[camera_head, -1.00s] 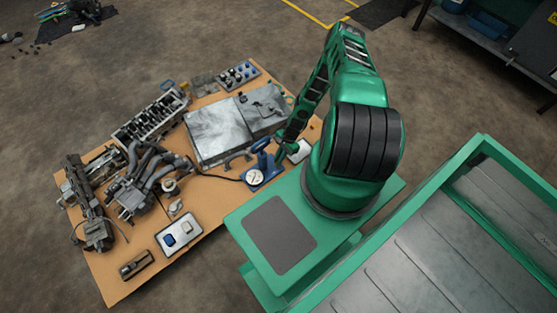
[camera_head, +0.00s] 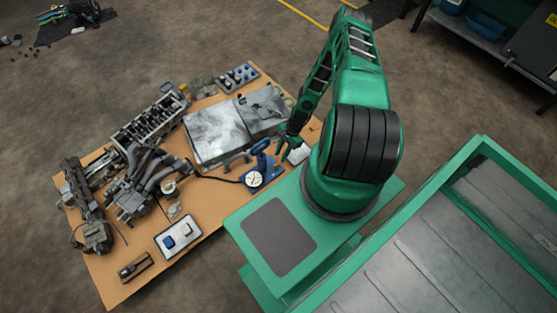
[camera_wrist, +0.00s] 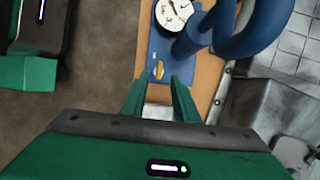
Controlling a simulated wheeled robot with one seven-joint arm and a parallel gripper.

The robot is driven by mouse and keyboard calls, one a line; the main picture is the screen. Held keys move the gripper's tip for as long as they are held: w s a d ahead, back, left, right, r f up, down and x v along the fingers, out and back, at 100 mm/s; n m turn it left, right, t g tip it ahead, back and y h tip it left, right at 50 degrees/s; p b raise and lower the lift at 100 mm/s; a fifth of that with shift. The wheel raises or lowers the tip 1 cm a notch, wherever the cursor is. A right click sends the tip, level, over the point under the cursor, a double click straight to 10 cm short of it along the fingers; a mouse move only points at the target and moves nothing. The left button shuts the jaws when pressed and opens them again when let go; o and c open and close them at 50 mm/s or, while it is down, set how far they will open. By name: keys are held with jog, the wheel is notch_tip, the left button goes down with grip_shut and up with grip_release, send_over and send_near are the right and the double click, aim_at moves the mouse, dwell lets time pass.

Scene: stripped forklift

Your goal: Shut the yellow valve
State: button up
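The yellow valve (camera_wrist: 158,70) is a small yellow lever on a blue base with a round white gauge (camera_wrist: 174,11) in the wrist view. The lever points roughly along the base. In the head view the gauge (camera_head: 254,179) and blue base show on the wooden board, but the valve is too small or hidden to tell. My gripper (camera_wrist: 160,80) is open, its two green fingers apart with nothing held. In the wrist view the valve appears just past and between the fingertips; whether they touch it I cannot tell. My gripper (camera_head: 284,143) is above the board in the head view.
A thick blue handle (camera_wrist: 248,25) rises beside the gauge, close to the right finger. A grey metal tank (camera_head: 215,132) lies behind it.

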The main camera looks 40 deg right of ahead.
jog(key=shift+v, duration=2.7)
jog(key=w+d+r+n+g+h, duration=0.1)
jog(key=d+r+n, duration=0.15)
jog(key=r, duration=0.65)
jog(key=w+d+r+n+h, duration=0.15)
jog(key=d+r, duration=0.25)
jog(key=r, duration=0.5)
notch_tip(320, 180, up, 23)
jog(key=s+d+n+h, duration=0.1)
jog(key=s+n+h, duration=0.1)
jog(key=n, duration=0.1)
jog(key=s+a+r+n, duration=0.15)
jog(key=s+r, duration=0.25)
jog(key=r, duration=0.4)
jog(key=s+a+r+n, duration=0.1)
jog(key=s+a+r, duration=0.25)
jog(key=r, duration=0.55)
jog(key=s+a+r, duration=0.2)
jog(key=s, duration=0.2)
jog(key=s+a+r+n, duration=0.1)
jog(key=s+a+r, duration=0.2)
jog(key=s, duration=0.2)
jog(key=s+a+r+n+t, duration=0.1)
jog(key=s+a+r, duration=0.1)
jog(key=s, duration=0.3)
jog(key=shift+s+a+r, duration=0.25)
jog(key=shift+a, duration=0.05)
